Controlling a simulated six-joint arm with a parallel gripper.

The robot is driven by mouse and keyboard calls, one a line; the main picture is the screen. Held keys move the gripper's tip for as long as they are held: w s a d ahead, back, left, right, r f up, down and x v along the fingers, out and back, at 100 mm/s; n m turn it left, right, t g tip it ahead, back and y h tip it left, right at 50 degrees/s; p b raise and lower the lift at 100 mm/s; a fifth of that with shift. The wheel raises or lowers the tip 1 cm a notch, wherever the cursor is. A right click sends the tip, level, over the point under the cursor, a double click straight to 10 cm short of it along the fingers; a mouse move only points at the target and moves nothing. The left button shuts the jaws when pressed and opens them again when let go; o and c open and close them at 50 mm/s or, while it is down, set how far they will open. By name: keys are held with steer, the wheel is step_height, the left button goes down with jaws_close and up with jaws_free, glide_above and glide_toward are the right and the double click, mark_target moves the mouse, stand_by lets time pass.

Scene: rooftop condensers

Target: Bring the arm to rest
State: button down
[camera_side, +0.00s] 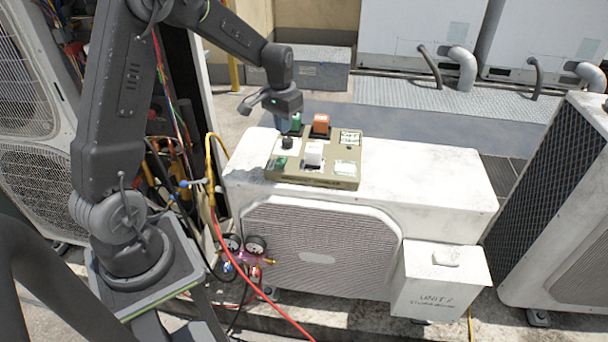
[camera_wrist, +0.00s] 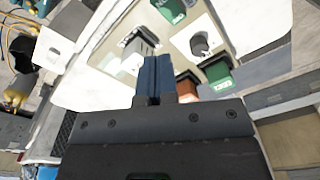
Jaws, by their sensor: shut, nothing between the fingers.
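My gripper (camera_side: 291,123) is over the back left part of a tan panel (camera_side: 318,180) on top of a white condenser unit (camera_side: 440,178). In the wrist view its blue fingers (camera_wrist: 155,62) are shut together with nothing between them. The panel bears a white block (camera_side: 313,153), a dark knob (camera_side: 288,142), an orange block (camera_side: 321,123) and a green block (camera_side: 296,120). The wrist view shows the white block (camera_wrist: 139,48), the knob (camera_wrist: 201,44), the orange block (camera_wrist: 188,85) and the green block (camera_wrist: 218,72). Whether the fingertips touch anything is unclear.
The right part of the condenser top is bare. A small box (camera_side: 440,285) with handwriting stands at its front right. Pressure gauges (camera_side: 244,244) with red and yellow hoses hang at its front left. Other condensers (camera_side: 565,215) stand right, behind and left.

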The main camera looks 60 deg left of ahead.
steer(key=s+d+r+m+t, duration=0.2)
steer(key=s+d+r+t, duration=0.1)
steer(key=s+d+r, duration=0.8)
steer(key=s+d+r+t, duration=0.2)
steer(key=s+d+r, duration=0.1)
steer(key=s+d, duration=0.5)
steer(key=shift+s+d+r+m, duration=0.3)
steer(key=shift+s+d+m, duration=0.1)
steer(key=shift+s, duration=0.8)
